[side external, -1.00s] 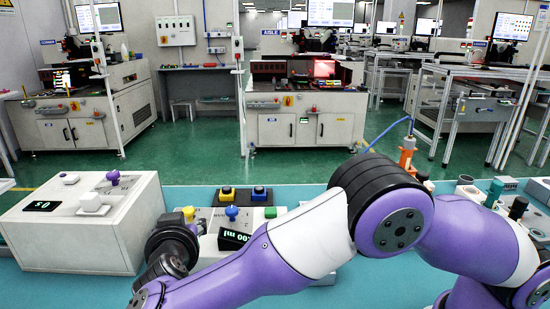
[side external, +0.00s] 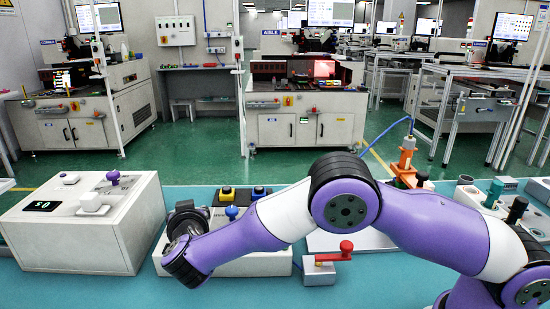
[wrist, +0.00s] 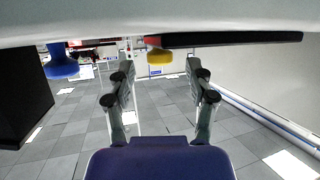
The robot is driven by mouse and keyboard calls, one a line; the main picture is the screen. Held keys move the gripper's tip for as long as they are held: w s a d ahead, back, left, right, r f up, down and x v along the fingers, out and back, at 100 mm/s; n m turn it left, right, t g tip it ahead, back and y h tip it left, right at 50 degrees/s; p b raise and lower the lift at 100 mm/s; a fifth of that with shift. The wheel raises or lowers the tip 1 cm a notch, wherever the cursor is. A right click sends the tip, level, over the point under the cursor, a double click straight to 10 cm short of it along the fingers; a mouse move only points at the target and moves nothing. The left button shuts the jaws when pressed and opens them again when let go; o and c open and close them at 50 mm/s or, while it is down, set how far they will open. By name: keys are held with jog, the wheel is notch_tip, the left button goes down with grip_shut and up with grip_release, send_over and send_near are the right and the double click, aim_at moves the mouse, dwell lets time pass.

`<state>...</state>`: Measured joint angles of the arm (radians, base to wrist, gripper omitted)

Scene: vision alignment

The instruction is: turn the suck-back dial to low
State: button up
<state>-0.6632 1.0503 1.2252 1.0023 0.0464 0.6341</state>
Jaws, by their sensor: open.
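No label names the suck-back dial, so I cannot tell which control it is. A low light-grey control box (side external: 262,264) carries a blue knob (side external: 231,212), with a yellow button (side external: 227,194) and a blue button (side external: 259,192) behind it. My gripper (wrist: 160,75) is open and empty in the wrist view; its fingers are hard to make out in the side view, at the box's left end. In the wrist view a blue knob (wrist: 61,63) shows left of the fingers, and a yellow round part (wrist: 160,57) lies beyond them. My arm covers part of the box.
A larger white box (side external: 75,235) at the left has a purple knob (side external: 113,177), a white knob (side external: 91,202) and a green display (side external: 41,206). A red-handled device (side external: 330,262) stands right of the control box. The teal tabletop (side external: 90,290) is clear in front.

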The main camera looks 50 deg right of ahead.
jog(key=shift+w+d+f, duration=0.2)
jog(key=shift+w+d, duration=0.1)
jog(key=shift+w, duration=0.2)
grip_shut()
jog(key=shift+w+a+h, duration=0.1)
jog(key=shift+w+h, duration=0.05)
jog(key=shift+h, duration=0.15)
jog(key=shift+r+m, duration=0.1)
jog(key=shift+m, duration=0.2)
jog(key=shift+r, duration=0.1)
dwell(0.5)
grip_release()
